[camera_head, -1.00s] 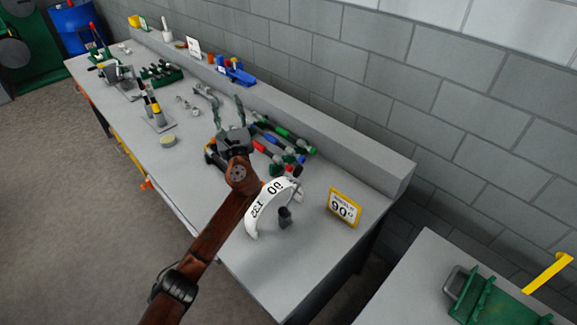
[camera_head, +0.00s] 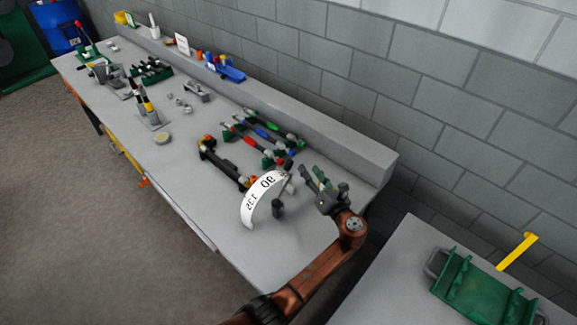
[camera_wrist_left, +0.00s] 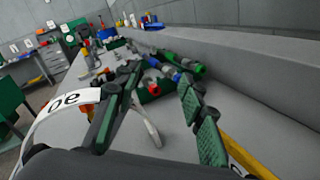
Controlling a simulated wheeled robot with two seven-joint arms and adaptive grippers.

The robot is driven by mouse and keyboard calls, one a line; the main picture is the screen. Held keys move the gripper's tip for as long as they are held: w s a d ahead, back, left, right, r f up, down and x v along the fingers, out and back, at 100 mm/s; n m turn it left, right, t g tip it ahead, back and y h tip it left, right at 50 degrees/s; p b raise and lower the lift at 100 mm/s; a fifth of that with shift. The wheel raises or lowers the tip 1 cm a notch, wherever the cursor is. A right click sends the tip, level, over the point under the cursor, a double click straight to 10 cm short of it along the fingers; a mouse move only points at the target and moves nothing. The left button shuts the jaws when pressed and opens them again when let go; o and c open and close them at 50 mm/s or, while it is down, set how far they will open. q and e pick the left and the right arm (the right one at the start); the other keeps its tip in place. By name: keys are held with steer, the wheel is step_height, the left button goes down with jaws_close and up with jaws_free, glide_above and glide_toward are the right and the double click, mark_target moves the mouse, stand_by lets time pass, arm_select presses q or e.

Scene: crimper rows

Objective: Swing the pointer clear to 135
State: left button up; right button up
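A white curved scale (camera_head: 250,207) marked 90 and 135 stands on the bench near its front end; it also shows at the left of the left wrist view (camera_wrist_left: 75,98). A short dark post (camera_head: 278,207) stands inside its curve. A slim grey piece (camera_wrist_left: 148,124) rises beyond the fingers in the wrist view; I cannot tell for sure that it is the pointer. My left gripper (camera_head: 322,180) is to the right of the scale, apart from it in the head view. Its green-padded fingers are spread with nothing held. My right gripper is out of view.
A black bar with orange ends (camera_head: 222,163) and several colored-handled tools (camera_head: 262,136) lie behind the scale. A raised grey ledge (camera_head: 330,135) runs along the wall. A second bench (camera_head: 400,275) with a green fixture (camera_head: 480,295) stands at right.

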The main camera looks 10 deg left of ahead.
mark_target(288, 164)
arm_select(q)
steer(key=w+a+y, duration=0.1)
steer(key=a, duration=0.2)
steer(key=w+a+f+g+y+b, duration=0.1)
steer(key=a, duration=0.1)
steer(key=w+a+b, duration=0.1)
steer(key=a, duration=0.2)
steer(key=shift+w+a+f+m+g+y, duration=0.15)
steer(key=shift+w+a+m+g+y, duration=0.15)
steer(key=shift+a+m+y, duration=0.1)
steer(key=shift+d, duration=0.1)
jaws_close()
stand_by(0.4)
